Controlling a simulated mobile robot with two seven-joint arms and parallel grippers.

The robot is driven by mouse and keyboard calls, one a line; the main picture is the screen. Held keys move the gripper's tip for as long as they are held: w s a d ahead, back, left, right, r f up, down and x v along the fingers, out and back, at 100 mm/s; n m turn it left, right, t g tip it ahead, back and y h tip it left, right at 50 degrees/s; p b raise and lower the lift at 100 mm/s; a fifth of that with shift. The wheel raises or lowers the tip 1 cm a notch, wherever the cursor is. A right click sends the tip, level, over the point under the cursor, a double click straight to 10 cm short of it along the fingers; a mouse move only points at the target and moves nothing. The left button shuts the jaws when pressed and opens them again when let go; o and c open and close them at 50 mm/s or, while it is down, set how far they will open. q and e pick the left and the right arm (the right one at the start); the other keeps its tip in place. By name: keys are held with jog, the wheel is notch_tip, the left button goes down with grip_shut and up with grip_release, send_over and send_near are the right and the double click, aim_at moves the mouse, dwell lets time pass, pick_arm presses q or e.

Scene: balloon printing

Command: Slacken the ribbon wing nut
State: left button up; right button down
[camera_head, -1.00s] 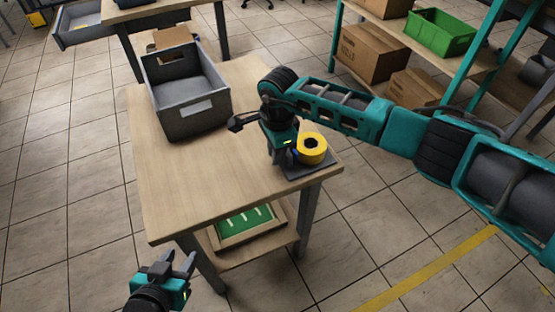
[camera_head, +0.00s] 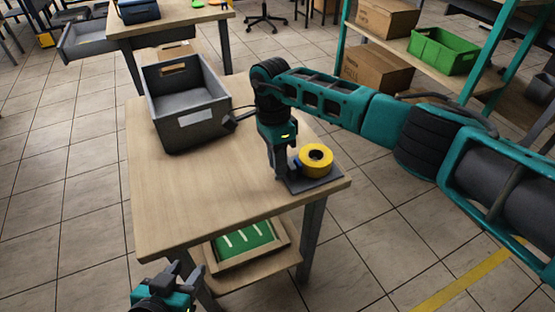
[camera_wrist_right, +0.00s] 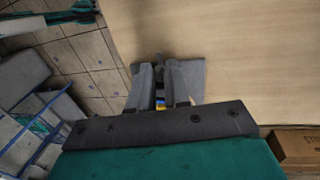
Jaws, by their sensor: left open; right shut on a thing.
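A yellow ribbon roll (camera_head: 316,158) with a dark centre sits on a dark base plate (camera_head: 322,183) at the table's right corner. My right gripper (camera_head: 281,176) points down at the left side of the roll, low over the plate. It is shut on the small ribbon wing nut, which its fingers hide in the head view. In the right wrist view the fingers (camera_wrist_right: 162,104) are close together, with a bit of blue and yellow between them. My left gripper (camera_head: 182,272) is open and empty, at the bottom, off the table's front left corner.
A grey bin (camera_head: 186,120) stands at the back left of the wooden table (camera_head: 200,205). A framed green board (camera_head: 243,243) lies on the shelf below. The table's front and middle are clear. Shelving with boxes and a green crate (camera_head: 443,52) stands behind right.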

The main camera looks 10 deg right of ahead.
jog(key=c, duration=1.1)
grip_release()
jog(key=r, duration=0.4)
jog(key=w+r, duration=0.1)
jog(key=r, duration=0.3)
jog(key=w+r+p, duration=0.1)
jog(key=r, duration=0.3)
jog(key=shift+a+r, duration=0.25)
jog(key=shift+r, duration=0.1)
